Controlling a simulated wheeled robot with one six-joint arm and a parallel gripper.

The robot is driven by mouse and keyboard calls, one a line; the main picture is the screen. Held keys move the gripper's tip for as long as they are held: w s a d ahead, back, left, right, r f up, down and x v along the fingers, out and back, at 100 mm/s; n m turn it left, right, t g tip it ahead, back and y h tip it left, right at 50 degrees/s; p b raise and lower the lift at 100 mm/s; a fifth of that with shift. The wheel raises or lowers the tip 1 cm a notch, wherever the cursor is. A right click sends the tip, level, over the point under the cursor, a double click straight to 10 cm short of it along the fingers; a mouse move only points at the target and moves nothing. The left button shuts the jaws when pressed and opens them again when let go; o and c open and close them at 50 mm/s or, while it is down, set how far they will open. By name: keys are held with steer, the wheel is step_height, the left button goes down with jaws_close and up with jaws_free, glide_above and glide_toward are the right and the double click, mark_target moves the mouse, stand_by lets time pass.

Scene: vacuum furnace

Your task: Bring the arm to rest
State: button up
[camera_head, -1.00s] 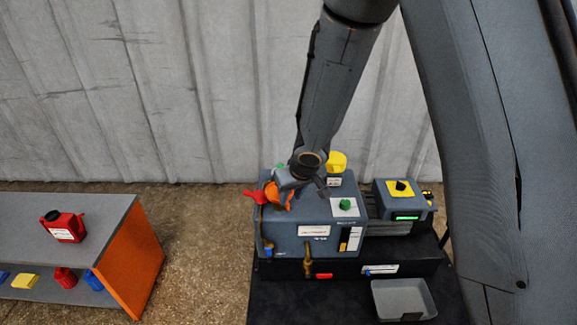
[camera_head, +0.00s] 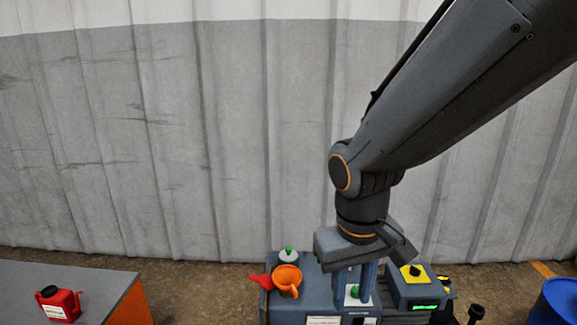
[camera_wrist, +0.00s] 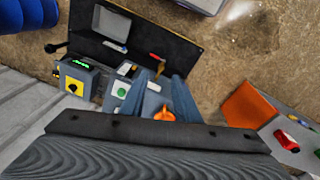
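My gripper (camera_head: 354,288) hangs pointing down above the grey machine (camera_head: 310,302) in the head view. Its two fingers are apart, and a green button on a white plate shows between them. In the wrist view the fingers of my gripper (camera_wrist: 157,88) are also spread, with nothing held. My arm comes down from the upper right.
A grey control box (camera_head: 414,294) with a yellow plate stands right of the machine. A red can (camera_head: 60,303) sits on the table (camera_head: 95,277) at left. A blue barrel (camera_head: 555,303) is at lower right. The wall behind is bare.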

steer(key=s+a+r+g+y, duration=0.1)
steer(key=s+r, duration=0.2)
steer(key=s, duration=0.5)
steer(key=d+r+m+p, duration=0.2)
steer(key=d+r+p, duration=0.7)
steer(key=p, duration=1.1)
steer(key=shift+w+r+m, duration=0.35)
steer(key=shift+r+m, duration=0.05)
steer(key=shift+r, duration=0.25)
steer(key=shift+d, duration=0.2)
